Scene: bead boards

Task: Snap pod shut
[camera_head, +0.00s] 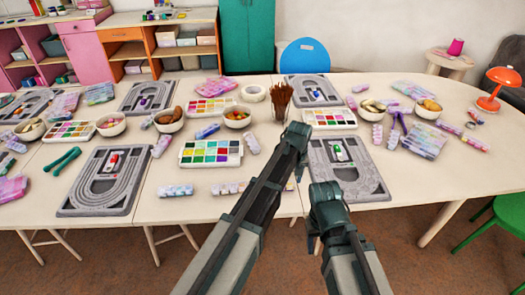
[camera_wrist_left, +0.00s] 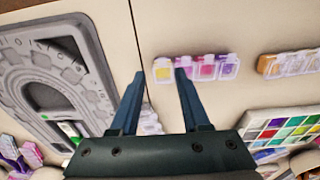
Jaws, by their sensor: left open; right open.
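A strip of small clear pods (camera_wrist_left: 205,67) with yellow, purple and pink contents lies near the table's front edge. In the head view this pod strip (camera_head: 228,188) is partly hidden by my left arm. My left gripper (camera_wrist_left: 160,74) is open and empty in the left wrist view, with its fingertips on either side of the yellow end pod in the picture. I cannot tell whether they touch it or how each lid stands. In the head view my left gripper (camera_head: 297,130) is the higher one. My right gripper (camera_head: 324,190) is open, over the table's front edge.
A grey bead board (camera_head: 365,190) lies right of my left arm, and a paint palette (camera_head: 186,158) to its left. Another pod strip (camera_head: 175,191) lies further left. A jar of brown sticks (camera_head: 280,103) stands behind my left gripper. Bare table (camera_head: 150,210) shows at the front left.

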